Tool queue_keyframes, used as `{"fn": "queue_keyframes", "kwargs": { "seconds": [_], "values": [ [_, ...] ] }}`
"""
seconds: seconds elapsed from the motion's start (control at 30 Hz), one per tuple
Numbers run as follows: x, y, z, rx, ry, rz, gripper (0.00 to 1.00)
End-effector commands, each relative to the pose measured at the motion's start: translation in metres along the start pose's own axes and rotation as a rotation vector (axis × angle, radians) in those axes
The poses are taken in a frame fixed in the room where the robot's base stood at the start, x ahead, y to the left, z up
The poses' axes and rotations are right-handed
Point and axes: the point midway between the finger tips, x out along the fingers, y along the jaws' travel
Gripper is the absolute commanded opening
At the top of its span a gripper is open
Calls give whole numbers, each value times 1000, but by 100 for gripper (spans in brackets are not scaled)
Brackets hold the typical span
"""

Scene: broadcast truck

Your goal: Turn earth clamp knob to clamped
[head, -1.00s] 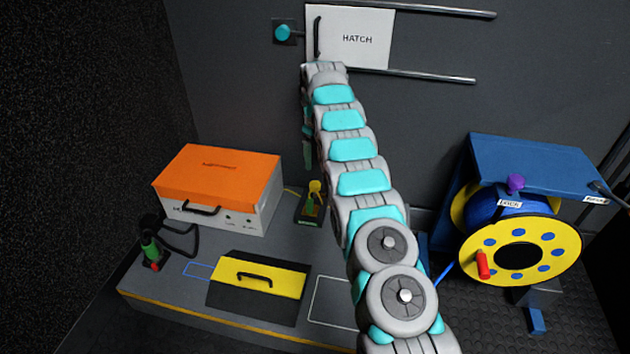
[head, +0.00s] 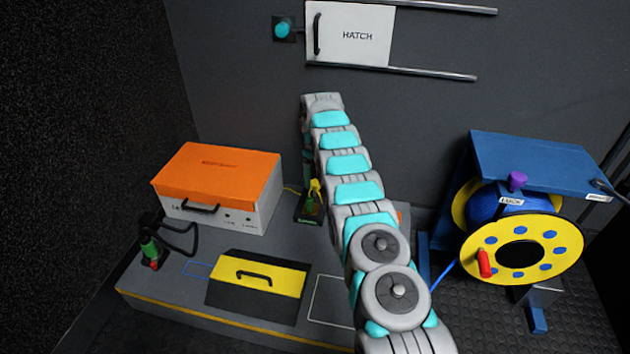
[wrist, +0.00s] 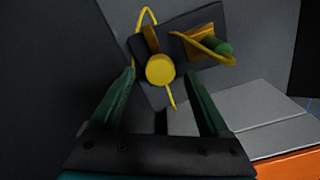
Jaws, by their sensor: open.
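The earth clamp's round yellow knob (wrist: 160,69) sits on a dark plate (wrist: 150,95) in the wrist view. A brass block (wrist: 200,42) and a green part (wrist: 223,47) are beside it on the plate. In the head view the yellow and green clamp (head: 314,192) stands on the bench's back edge, just left of my arm. My gripper (wrist: 159,73) is open, its two green fingers spread, with the knob showing between and beyond their tips. I see no contact with the knob. In the head view my gripper is mostly hidden behind my arm.
An orange-lidded case (head: 219,170) stands left of the clamp. A yellow panel with a handle (head: 258,276) lies in front. A blue and yellow cable reel (head: 480,245) stands right, and the hatch (head: 350,35) is above.

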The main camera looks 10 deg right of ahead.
Motion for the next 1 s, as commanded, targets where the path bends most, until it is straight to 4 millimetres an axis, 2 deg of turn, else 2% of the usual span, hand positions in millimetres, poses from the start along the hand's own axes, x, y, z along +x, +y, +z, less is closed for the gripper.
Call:
{"fn": "queue_keyframes", "kwargs": {
  "seconds": [0.1,0.37,1.0],
  "values": [
    [11,0,0,0,-1,-1,79],
    [13,0,0,0,-1,0,79],
    [13,0,0,0,-1,-1,8]
  ]
}}
